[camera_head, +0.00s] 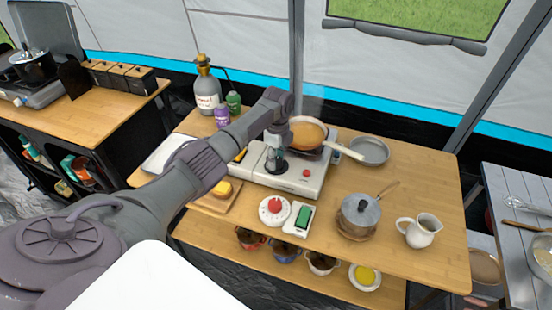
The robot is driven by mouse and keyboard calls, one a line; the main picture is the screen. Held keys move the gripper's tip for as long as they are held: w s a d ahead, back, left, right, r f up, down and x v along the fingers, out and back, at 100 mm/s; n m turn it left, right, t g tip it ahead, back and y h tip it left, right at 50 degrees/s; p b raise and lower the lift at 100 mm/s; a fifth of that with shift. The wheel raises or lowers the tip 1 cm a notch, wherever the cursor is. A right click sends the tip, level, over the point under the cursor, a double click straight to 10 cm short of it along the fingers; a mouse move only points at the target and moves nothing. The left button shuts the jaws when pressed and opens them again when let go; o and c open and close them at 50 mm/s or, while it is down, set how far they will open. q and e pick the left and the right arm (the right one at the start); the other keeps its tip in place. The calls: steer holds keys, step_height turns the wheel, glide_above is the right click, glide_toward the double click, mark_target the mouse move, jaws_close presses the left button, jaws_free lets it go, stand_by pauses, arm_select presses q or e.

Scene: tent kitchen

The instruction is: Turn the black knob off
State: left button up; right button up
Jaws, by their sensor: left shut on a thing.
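The white stove (292,181) stands on the wooden table, with a red knob (306,173) on the right of its front. A pan (308,134) with brownish contents and a light handle sits on its burner. My left arm reaches in from the left. My left gripper (274,158) points down at the left part of the stove's front and is shut at the black knob (275,167), which it mostly hides. The knob's angle cannot be made out. My right gripper is not in view.
A gas bottle (207,92) stands behind the stove on the left. A red-topped round timer (273,210), a green-topped white device (301,218), a lidded pot (359,214) and a white jug (420,231) stand in front and to the right. A grey empty pan (369,151) lies right of the stove.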

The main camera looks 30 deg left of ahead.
mark_target(277, 158)
arm_select(q)
steer(key=o, duration=1.1)
steer(key=shift+o, duration=0.2)
step_height(277, 158, up, 12)
steer(key=shift+w, duration=0.35)
